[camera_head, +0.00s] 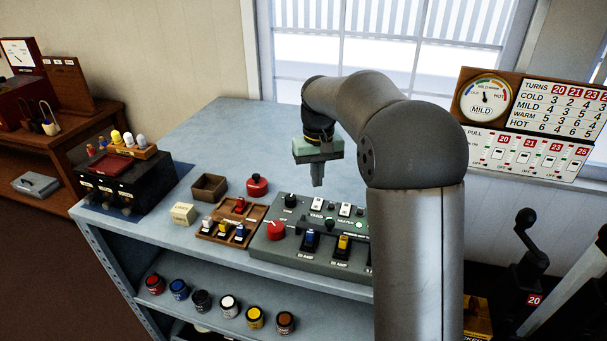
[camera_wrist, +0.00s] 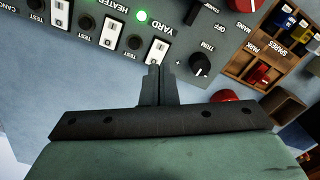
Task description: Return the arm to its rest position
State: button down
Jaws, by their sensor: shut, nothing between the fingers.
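My gripper (camera_head: 317,182) hangs from my arm above the blue-grey bench (camera_head: 190,145), behind the grey-green control panel (camera_head: 262,247). Its fingers point down, pressed together and empty. In the wrist view my gripper (camera_wrist: 154,80) shows shut, its tips overlapping the lower edge of the panel (camera_wrist: 180,25) near the YARD switch (camera_wrist: 157,50). I cannot tell whether the tips touch the panel. My arm hides the right part of the panel in the head view.
A wooden tray of coloured switch pieces (camera_head: 228,222), an empty brown box (camera_head: 209,188) and a red round object (camera_head: 257,185) stand left of the panel. Paint jars (camera_head: 228,306) line the lower shelf. A window is behind; a lever (camera_head: 530,240) stands at right. The bench's back left is clear.

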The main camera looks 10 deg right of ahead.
jog(key=s+f, duration=0.3)
jog(key=s, duration=1.3)
jog(key=s+f, duration=0.3)
jog(key=s, duration=1.3)
jog(key=shift+s+m+t, duration=0.3)
jog(key=shift+s, duration=0.05)
